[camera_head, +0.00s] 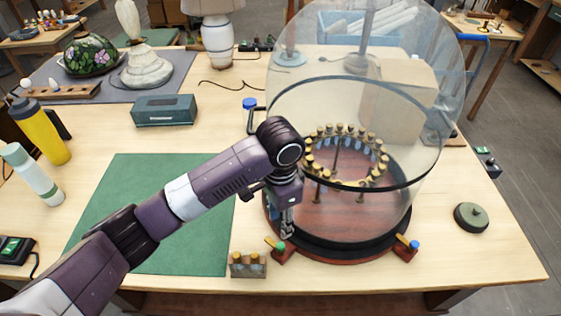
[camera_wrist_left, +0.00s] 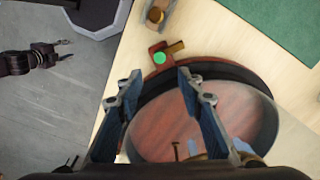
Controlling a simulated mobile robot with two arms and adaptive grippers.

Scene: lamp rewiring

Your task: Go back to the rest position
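My left gripper (camera_head: 287,222) points down at the front left edge of the glass-domed round device (camera_head: 340,240), just behind a green-knobbed latch (camera_head: 279,248). In the left wrist view, its two fingers (camera_wrist_left: 160,78) are spread apart with nothing between them. The green knob (camera_wrist_left: 159,58) and the device's dark rim show just beyond the fingertips. My right gripper is out of the head view. A dark arm end (camera_wrist_left: 40,58), which looks like my right gripper, hangs over the floor in the left wrist view, too small to read its fingers.
The tall glass dome (camera_head: 440,100) stands right beside my left arm. A small wooden block (camera_head: 248,265) with brass pieces sits at the front edge. The green mat (camera_head: 150,215) is bare beneath my arm. Bottles (camera_head: 40,130), a teal box (camera_head: 165,110) and lamp parts stand further back.

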